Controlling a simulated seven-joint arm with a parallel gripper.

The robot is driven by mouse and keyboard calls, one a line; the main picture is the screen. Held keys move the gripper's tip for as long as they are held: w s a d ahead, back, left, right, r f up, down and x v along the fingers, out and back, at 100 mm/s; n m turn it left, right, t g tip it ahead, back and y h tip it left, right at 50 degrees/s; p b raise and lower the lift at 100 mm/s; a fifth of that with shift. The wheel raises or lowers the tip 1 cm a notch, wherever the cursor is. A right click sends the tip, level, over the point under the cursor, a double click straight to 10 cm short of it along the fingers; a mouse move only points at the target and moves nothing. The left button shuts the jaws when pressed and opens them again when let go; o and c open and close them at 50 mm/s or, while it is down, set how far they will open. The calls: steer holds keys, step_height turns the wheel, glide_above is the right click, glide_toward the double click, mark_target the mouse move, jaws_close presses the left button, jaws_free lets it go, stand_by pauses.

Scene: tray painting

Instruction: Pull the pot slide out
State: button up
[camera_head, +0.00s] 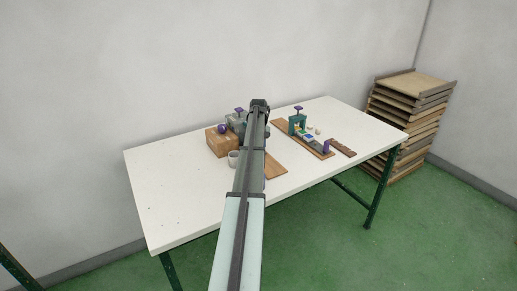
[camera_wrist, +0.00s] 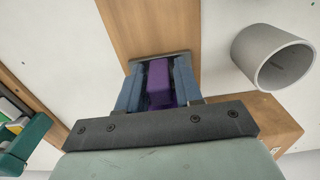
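In the wrist view my gripper (camera_wrist: 157,62) has its two blue-grey fingers on either side of a purple handle (camera_wrist: 159,80), with no clear gap between them. The handle stands over a brown wooden board (camera_wrist: 150,25). The rest of the slide is hidden under the gripper. In the head view my arm covers the gripper and the handle. The board shows to the right of the arm there (camera_head: 275,168). Part of a grey fixture (camera_head: 235,121) with a purple knob (camera_head: 239,109) shows left of the arm.
A green fixture (camera_head: 297,123) stands right. The white table's (camera_head: 165,200) left side is clear.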

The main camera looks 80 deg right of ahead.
jaws_close()
steer(key=s+a, duration=1)
steer(key=shift+s+a, duration=0.15)
steer(key=shift+a, duration=0.05)
steer(key=shift+o, duration=0.6)
jaws_free()
steer(key=shift+o, duration=0.9)
step_height(320, 180, up, 14)
